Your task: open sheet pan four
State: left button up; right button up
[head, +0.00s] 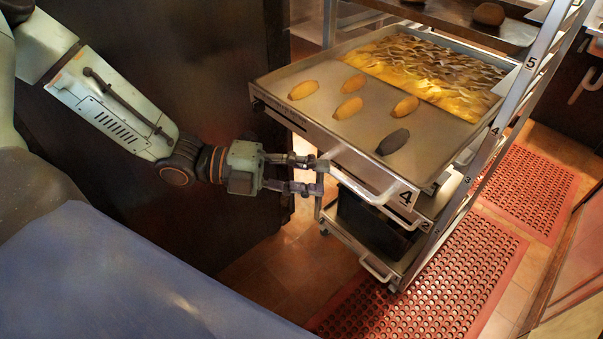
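Sheet pan four (443,140) is a wide metal pan in the rack, marked "4" at its front right corner. Its front part shows clear of the shelf above. It carries several oval loaves, one of them dark, and a layer of yellow strips at the back. A bar handle (359,176) runs along its front edge. My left gripper (320,177) is at the left end of this handle, its two fingers apart, one above the other. I cannot tell whether they touch the handle. My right gripper is out of view.
The metal rack (543,55) has numbered levels, with an upper shelf (455,18) and a lower tray with its own handle (376,269). Red perforated mats (440,290) lie on the tiled floor. A dark panel (170,60) stands behind my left arm.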

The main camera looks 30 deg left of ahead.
pick_arm(q)
jog(key=shift+s+a+r, duration=0.1)
jog(key=shift+s+a, duration=0.1)
jog(key=shift+a, duration=0.4)
jog(key=shift+s, duration=0.1)
